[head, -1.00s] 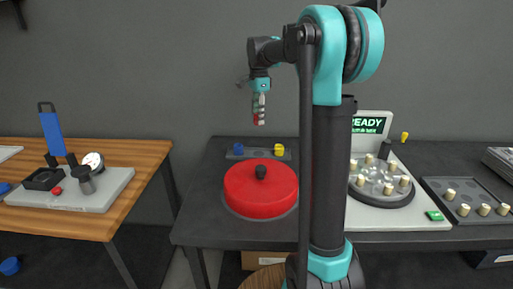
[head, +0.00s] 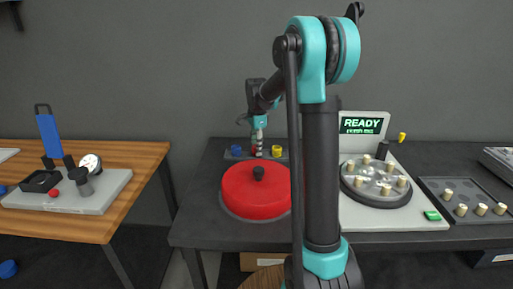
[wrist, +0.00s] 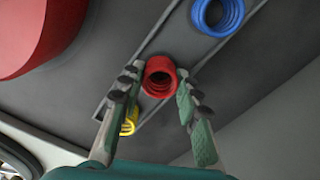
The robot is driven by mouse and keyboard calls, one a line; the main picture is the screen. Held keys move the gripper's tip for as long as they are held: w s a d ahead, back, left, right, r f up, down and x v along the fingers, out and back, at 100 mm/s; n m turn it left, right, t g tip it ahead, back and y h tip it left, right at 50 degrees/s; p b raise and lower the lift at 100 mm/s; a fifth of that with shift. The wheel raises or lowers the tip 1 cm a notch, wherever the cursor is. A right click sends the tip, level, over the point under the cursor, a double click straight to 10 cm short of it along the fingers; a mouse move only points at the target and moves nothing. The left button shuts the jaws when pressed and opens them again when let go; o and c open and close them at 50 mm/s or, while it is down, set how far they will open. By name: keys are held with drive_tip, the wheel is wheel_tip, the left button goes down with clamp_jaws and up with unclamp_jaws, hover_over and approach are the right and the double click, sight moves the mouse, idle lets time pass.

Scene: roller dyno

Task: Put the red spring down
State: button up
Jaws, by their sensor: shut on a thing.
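The red spring (wrist: 160,77) sits between the two fingertips of my gripper (wrist: 158,92) in the wrist view, and my gripper is shut on it. In the head view my gripper (head: 258,147) points down at the grey spring rack (head: 234,155) at the back of the dark table. The red spring there is mostly hidden by the fingers. The blue spring (head: 242,147) and the yellow spring (head: 277,151) stand on the rack on either side of it. I cannot tell whether the red spring touches the rack.
A large red round lid with a black knob (head: 250,192) lies in front of the rack. To the right is a white machine (head: 400,215) with a READY screen (head: 362,125) and a round plate of pegs. A wooden table (head: 130,155) with a fixture stands at the left.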

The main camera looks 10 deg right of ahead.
drive_tip(key=shift+f, duration=0.1)
drive_tip(key=o, duration=1.1)
wheel_tip(320, 180, up, 12)
drive_tip(key=shift+r, duration=0.15)
